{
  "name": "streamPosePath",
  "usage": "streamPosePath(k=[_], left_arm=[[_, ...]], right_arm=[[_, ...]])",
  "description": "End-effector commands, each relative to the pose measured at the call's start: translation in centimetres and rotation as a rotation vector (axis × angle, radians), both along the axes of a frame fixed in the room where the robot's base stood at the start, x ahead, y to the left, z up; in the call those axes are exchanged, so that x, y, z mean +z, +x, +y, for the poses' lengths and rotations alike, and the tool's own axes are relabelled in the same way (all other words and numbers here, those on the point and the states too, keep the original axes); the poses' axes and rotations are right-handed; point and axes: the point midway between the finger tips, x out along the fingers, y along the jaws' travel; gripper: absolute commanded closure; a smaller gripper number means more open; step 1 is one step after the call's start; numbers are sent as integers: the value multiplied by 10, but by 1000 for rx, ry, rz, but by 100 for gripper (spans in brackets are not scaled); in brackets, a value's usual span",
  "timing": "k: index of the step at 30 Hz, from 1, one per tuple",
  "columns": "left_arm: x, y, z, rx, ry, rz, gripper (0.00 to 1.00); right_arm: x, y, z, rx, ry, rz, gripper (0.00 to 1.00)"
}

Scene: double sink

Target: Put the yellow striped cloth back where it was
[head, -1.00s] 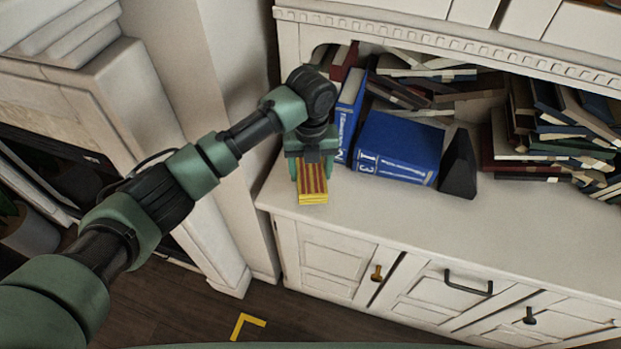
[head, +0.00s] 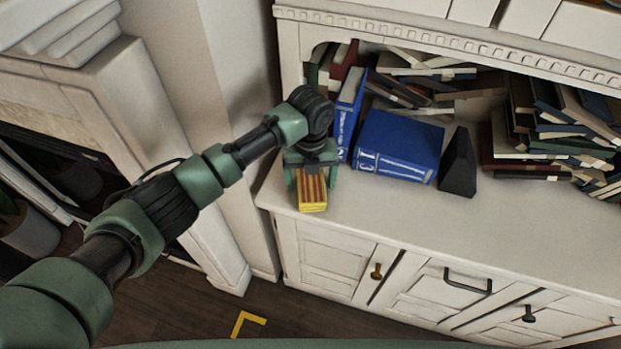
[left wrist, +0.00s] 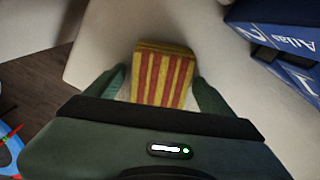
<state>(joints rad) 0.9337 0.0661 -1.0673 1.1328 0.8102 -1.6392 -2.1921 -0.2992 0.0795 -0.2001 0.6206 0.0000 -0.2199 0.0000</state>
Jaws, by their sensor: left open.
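The yellow striped cloth (head: 312,192), folded into a small block with red stripes, rests on the left front end of the white cabinet top. My left gripper (head: 311,180) is open above it, with one finger on each side of the cloth. In the left wrist view the cloth (left wrist: 163,78) shows between the two green fingers (left wrist: 160,92), with a gap visible at the sides. The gripper body hides the cloth's near end. My right gripper is not in view.
Stacked books (head: 560,125) fill the right of the shelf. The cabinet top's front right (head: 430,225) is clear. A yellow corner mark (head: 247,323) lies on the floor.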

Motion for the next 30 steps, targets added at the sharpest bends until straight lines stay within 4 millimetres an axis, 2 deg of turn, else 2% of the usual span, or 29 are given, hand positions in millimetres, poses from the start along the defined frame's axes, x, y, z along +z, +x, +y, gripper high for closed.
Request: streamPosePath(k=[5,8,18,21,25,30], left_arm=[[6,1,0,0,-1,-2,17],[18,1,0,-1,-2,-4,17],[90,1,-1,0,-2,-4,17],[105,1,-1,-1,-1,-3,17],[118,0,-1,0,-1,0,17],[124,0,0,0,-1,0,17]], right_arm=[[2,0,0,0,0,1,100],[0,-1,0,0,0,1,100],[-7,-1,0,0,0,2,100],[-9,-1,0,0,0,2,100],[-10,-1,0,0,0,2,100],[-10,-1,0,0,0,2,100]])
